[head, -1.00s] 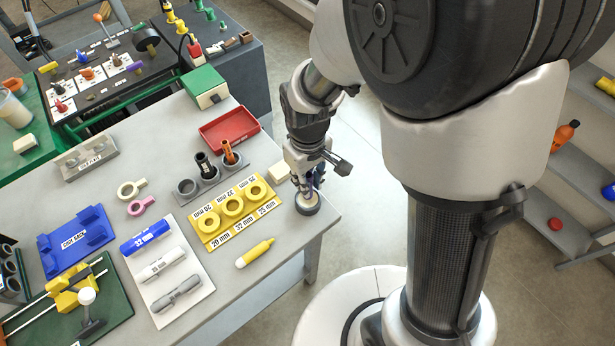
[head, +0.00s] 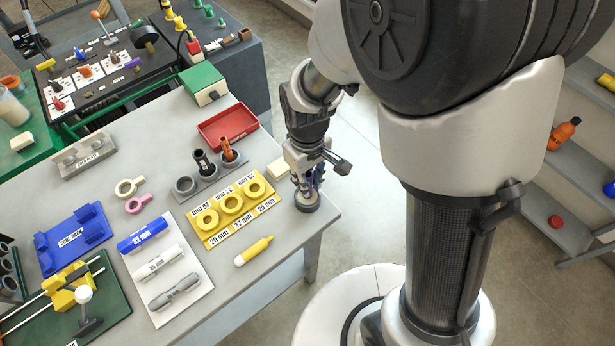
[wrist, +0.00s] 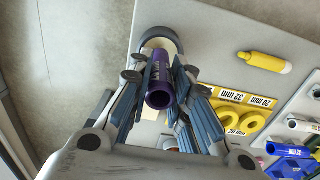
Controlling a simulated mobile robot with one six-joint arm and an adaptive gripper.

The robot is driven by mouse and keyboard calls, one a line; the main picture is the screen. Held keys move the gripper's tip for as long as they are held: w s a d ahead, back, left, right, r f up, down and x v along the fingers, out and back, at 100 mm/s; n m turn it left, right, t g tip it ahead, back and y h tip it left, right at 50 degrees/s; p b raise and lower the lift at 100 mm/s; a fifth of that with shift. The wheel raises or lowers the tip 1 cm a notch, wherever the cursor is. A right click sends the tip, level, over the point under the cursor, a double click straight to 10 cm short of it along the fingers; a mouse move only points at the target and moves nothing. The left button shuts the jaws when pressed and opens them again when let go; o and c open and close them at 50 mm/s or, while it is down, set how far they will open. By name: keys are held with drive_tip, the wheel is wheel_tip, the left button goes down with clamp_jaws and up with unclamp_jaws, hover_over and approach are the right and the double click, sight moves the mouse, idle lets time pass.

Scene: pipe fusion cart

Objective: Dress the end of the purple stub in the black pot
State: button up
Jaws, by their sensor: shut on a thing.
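My gripper (head: 307,181) is shut on the purple stub (wrist: 160,82) near the table's right corner. In the wrist view, the blue-grey fingers of my gripper (wrist: 160,76) close on both sides of the stub, and its open near end faces the camera. The stub's far end points at the round black pot (wrist: 150,37) and overlaps it in the picture. In the head view, the black pot (head: 307,206) stands directly below my gripper, and only a bit of purple shows between the fingers. I cannot tell whether the stub's end touches the pot's inside.
A yellow marker (head: 253,251) lies left of the pot. A yellow ring board (head: 211,239), a holder with black and orange pieces (head: 208,175) and a red tray (head: 228,124) stand further left and back. A cream block (head: 278,168) is just behind my gripper. The table edge is close by on the right.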

drive_tip(key=shift+f+b, duration=0.65)
drive_tip(key=shift+f, duration=0.25)
idle(0.3)
